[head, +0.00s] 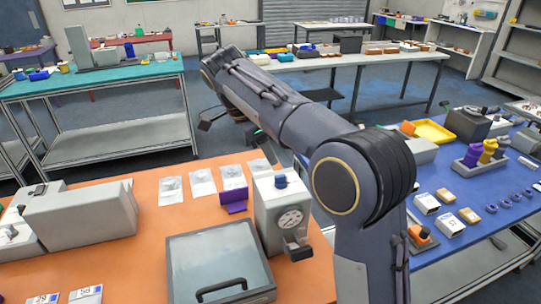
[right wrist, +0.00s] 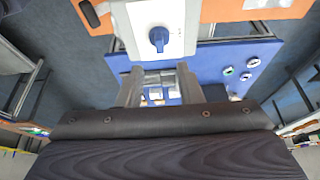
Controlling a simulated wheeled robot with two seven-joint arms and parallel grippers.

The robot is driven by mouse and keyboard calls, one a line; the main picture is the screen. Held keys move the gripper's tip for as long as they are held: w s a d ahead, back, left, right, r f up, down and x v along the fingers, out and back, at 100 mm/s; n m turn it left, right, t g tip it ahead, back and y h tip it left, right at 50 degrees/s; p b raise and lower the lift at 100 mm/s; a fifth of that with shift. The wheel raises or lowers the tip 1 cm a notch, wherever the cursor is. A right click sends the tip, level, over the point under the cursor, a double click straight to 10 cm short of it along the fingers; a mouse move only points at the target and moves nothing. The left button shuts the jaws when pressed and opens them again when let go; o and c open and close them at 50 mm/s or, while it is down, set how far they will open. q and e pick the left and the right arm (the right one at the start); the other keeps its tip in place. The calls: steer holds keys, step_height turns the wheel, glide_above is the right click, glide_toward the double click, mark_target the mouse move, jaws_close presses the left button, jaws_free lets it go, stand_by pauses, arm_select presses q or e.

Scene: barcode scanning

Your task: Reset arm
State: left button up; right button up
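My right arm is raised across the middle of the head view, its forearm reaching up and to the left. My right gripper (head: 232,127) hangs from its far end, above the floor gap beyond the orange table (head: 140,240), and is partly hidden by the forearm. In the right wrist view, the two fingers of the right gripper (right wrist: 159,92) stand apart with no held object clear between them. Small pale items on the blue surface show behind the fingers. My left gripper is in neither view.
A grey machine with a blue knob (head: 268,215) and a grey lidded box (head: 218,262) stand on the orange table near my arm. Small clear packets (head: 203,183) lie behind them. The blue table (head: 455,265) at right holds several parts and a yellow tray (head: 435,131).

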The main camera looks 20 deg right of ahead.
steer(key=shift+d, duration=0.1)
stand_by(0.3)
steer(key=s+d+f+n+t+y, duration=0.1)
steer(key=s+d+f+n+y, duration=0.15)
steer(key=s+n, duration=0.35)
steer(key=s+d+f+n+t+y, duration=0.1)
steer(key=s+d+f+n+y, duration=0.15)
steer(key=s, duration=0.55)
steer(key=s+a+f+n+t+y, duration=0.1)
steer(key=s+a+f+n+t, duration=0.1)
steer(key=s, duration=0.5)
steer(key=s+a+f+n+t+y, duration=0.2)
steer(key=s+a+f+n, duration=0.1)
steer(key=s+f+n, duration=0.3)
steer(key=shift+s+a+f+n, duration=0.25)
steer(key=shift+s+a+n, duration=0.15)
steer(key=shift+s, duration=0.2)
